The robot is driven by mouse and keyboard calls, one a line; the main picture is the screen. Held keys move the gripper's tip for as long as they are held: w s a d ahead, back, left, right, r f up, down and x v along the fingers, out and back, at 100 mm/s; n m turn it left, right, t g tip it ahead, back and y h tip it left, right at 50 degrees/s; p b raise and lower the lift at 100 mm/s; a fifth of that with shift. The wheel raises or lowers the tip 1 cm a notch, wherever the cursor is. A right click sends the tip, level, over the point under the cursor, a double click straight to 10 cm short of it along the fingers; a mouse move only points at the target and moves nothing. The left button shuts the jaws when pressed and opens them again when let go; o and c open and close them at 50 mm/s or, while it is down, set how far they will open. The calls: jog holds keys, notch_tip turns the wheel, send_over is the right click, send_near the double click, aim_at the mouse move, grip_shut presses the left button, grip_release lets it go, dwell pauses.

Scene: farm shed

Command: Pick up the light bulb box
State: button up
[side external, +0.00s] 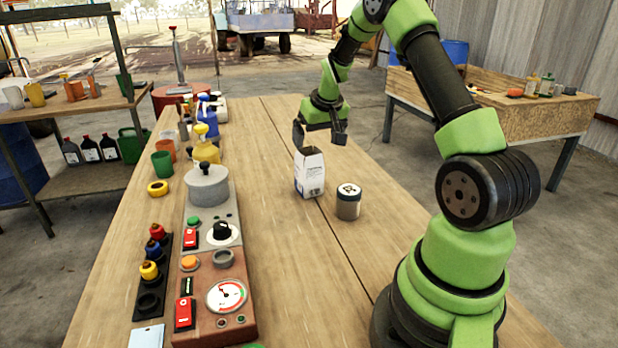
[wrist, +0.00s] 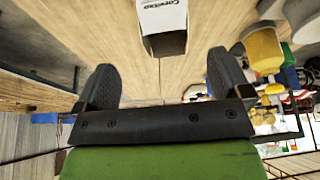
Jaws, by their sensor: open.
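The light bulb box (side external: 310,174) is a small white carton with a dark opening at its top and some print. It stands upright on the wooden table. In the wrist view the box (wrist: 163,22) shows at the top edge, partly cut off, beyond the fingertips and between their lines. My gripper (side external: 320,137) is open and empty, just above and behind the box in the side view. Its two dark fingers (wrist: 163,80) are spread wide in the wrist view. I cannot tell whether a finger touches the box in the side view.
A control panel (side external: 216,262) with buttons and a gauge, a grey pot (side external: 207,186) and yellow spray bottle (side external: 206,145) line the left side. The table (side external: 285,270) is clear in front of the box.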

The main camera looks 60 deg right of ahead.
aim_at(309, 156)
jog(key=x, duration=0.7)
jog(key=shift+w+a+f, duration=0.25)
jog(key=shift+w+f, duration=0.1)
